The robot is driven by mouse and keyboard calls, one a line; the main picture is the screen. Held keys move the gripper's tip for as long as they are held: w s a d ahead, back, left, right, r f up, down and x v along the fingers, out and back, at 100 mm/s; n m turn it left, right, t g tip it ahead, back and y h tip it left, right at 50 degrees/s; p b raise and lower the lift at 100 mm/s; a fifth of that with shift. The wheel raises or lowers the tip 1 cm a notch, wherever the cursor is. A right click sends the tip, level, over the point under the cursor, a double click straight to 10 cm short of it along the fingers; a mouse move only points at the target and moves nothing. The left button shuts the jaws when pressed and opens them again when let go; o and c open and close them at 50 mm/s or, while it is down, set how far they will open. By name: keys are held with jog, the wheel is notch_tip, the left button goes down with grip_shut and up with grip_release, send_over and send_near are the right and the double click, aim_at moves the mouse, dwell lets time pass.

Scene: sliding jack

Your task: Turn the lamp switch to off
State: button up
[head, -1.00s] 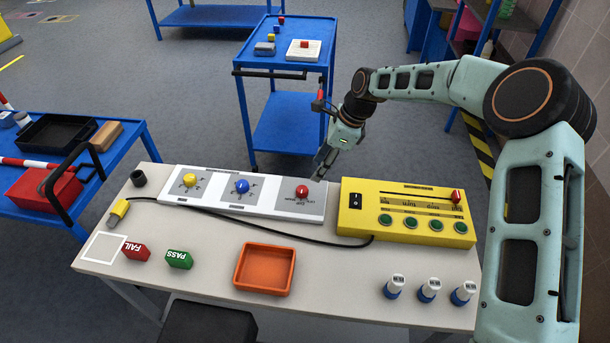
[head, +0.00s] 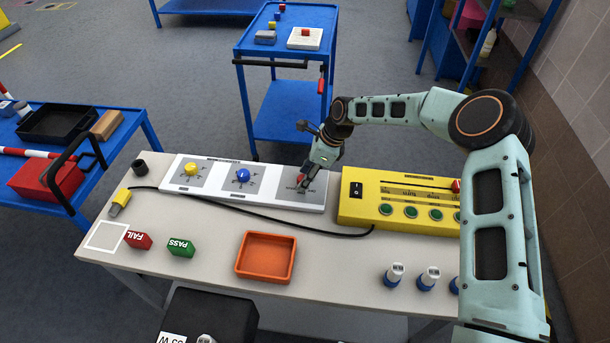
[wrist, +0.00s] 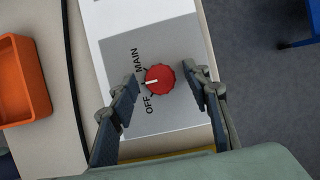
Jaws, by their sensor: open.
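A red rotary knob (wrist: 160,79) sits on a grey plate labelled MAIN and OFF. Its white line points left in the wrist view, between the two labels. My gripper (wrist: 161,79) is open, with one finger on each side of the knob and visible gaps to it. In the head view my gripper (head: 303,182) is over the right end of the white panel (head: 243,205) and mostly hides the red knob. A yellow knob (head: 191,169) and a blue knob (head: 243,175) are on the same panel; their labels are too small to read. No lamp is identifiable.
A black cable (head: 280,223) runs in front. An orange tray (head: 265,257), FAIL and PASS blocks and small bottles are nearer the front.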

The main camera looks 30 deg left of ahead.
jog(key=c, duration=1.2)
jog(key=shift+o, duration=0.2)
jog(key=shift+w+f+n+b, duration=0.1)
jog(key=shift+n+b, duration=0.2)
jog(key=shift+b, duration=0.1)
jog(key=n+g+b, duration=0.1)
jog(key=n+b, duration=0.1)
jog(key=shift+w+a+n+h, duration=0.1)
jog(key=shift+n+h, duration=0.2)
jog(key=shift+n, duration=0.1)
jog(key=n+g+h+b, duration=0.1)
jog(key=n+b, duration=0.2)
jog(key=n, duration=0.2)
jog(key=shift+n+g+h, duration=0.3)
jog(key=o, duration=1.2)
jog(key=shift+c, duration=0.2)
